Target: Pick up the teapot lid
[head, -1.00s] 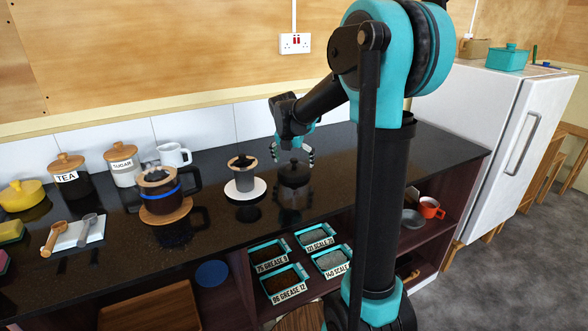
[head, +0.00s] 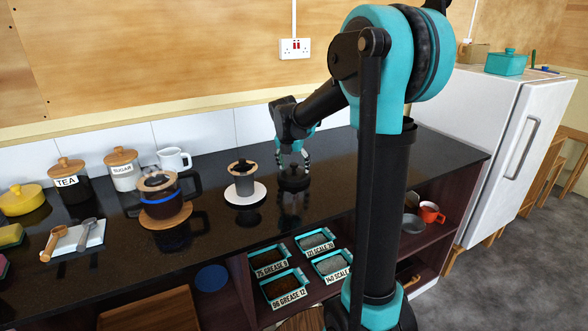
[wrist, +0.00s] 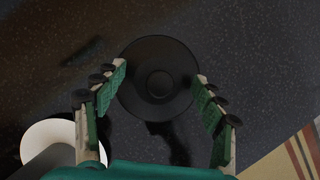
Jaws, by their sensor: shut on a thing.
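The teapot lid (head: 294,182) is a black, round, domed piece with a knob, low over the glossy black counter. In the wrist view the lid (wrist: 158,103) is a dark disc with its knob in the middle. No gap between lid and counter can be made out.
Further left are a glass carafe (head: 160,212), a white mug (head: 173,159) and jars. The counter (head: 345,165) right of the lid is clear. Open shelves with labelled trays lie below.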

